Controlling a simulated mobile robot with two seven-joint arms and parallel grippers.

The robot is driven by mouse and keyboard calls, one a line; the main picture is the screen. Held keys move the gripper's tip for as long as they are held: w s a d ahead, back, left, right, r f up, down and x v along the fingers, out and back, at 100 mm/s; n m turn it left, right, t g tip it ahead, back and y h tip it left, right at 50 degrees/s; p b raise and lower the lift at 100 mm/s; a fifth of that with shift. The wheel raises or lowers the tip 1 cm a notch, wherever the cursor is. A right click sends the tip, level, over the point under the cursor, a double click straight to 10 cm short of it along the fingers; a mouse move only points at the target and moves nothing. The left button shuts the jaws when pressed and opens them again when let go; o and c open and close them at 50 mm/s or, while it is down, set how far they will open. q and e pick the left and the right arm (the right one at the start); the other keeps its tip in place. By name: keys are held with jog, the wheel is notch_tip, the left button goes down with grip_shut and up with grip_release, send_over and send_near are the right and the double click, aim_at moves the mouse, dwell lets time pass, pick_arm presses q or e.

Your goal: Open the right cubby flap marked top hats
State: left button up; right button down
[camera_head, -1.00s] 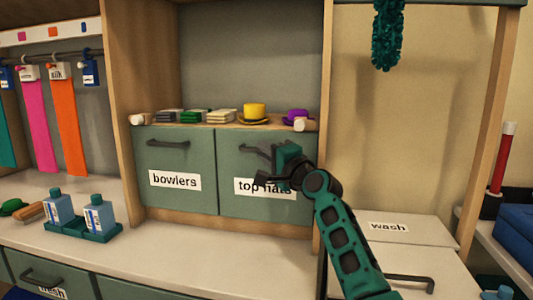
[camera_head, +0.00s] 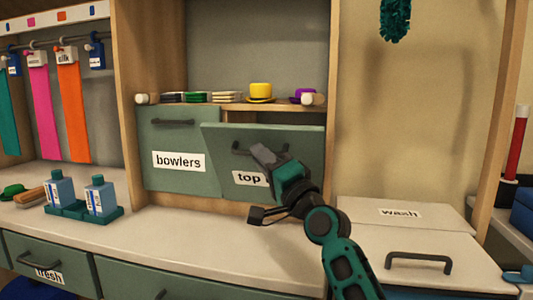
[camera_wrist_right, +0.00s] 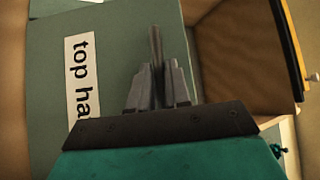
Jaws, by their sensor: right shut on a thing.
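The green top hats flap (camera_head: 220,160) is tilted outward at its top edge, partly open. Its label reads "top" in the head view, the rest hidden behind my right gripper (camera_head: 263,156). The gripper is shut on the flap's dark handle (camera_head: 240,149). In the right wrist view the fingers (camera_wrist_right: 157,88) close around the handle (camera_wrist_right: 156,45). The flap (camera_wrist_right: 125,45) with its "top ha" label (camera_wrist_right: 82,85) lies left of them, and the brown cubby inside (camera_wrist_right: 235,60) shows to the right. My left gripper is not in view.
The bowlers flap (camera_head: 205,140) beside it is closed. Hats, including a yellow one (camera_head: 260,91), stand on the shelf above. A tray with blue bottles (camera_head: 63,190) is on the counter at left. A wash lid (camera_head: 370,213) is at right.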

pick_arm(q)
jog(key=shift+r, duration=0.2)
pick_arm(e)
jog(key=shift+s+a+f, duration=0.25)
jog(key=shift+s+f, duration=0.55)
jog(key=shift+f, duration=0.25)
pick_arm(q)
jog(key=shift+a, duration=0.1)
pick_arm(e)
jog(key=c, duration=1.1)
grip_release()
jog(key=shift+w, duration=0.1)
jog(key=shift+c, duration=0.2)
pick_arm(q)
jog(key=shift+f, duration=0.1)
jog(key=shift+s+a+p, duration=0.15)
jog(key=shift+p, duration=0.55)
pick_arm(e)
jog(key=v, duration=1.3)
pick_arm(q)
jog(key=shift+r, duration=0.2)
